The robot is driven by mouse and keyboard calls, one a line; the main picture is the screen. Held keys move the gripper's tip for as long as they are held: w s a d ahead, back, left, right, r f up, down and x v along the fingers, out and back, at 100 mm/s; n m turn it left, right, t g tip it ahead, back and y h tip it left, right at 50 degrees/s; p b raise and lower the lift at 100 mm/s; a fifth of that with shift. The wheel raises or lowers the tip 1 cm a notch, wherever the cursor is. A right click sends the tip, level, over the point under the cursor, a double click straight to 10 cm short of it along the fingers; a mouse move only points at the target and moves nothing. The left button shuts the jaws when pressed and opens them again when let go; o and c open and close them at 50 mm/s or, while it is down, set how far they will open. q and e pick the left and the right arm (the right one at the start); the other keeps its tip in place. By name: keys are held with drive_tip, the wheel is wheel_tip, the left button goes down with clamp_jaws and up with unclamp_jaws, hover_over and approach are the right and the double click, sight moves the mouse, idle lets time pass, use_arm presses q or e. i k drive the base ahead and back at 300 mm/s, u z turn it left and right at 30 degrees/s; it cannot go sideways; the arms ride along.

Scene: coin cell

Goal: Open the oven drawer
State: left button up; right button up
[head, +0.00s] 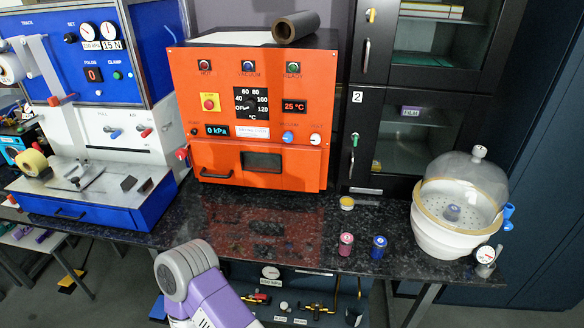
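The orange oven (250,100) stands on the dark speckled bench, its front facing me. Its lower front panel, the drawer (210,157), has a small dark window (262,162) and a dark bar handle (215,176) at lower left. The drawer looks shut against the body. A purple and white link of one of my arms (190,272) rises at bottom centre-left, in front of the bench and apart from the oven. Neither gripper shows in the head view, so their states are hidden.
A blue and white machine (85,205) stands close on the oven's left. A dark cabinet (405,140) is behind right. A white domed pot (455,225), small pink (346,245) and blue (379,247) jars stand at right. The bench top (270,215) before the oven is clear.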

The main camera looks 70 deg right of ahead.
sight(251, 164)
drive_tip(key=z, duration=3.15)
drive_tip(key=i, duration=0.95)
drive_tip(key=u, duration=1.65)
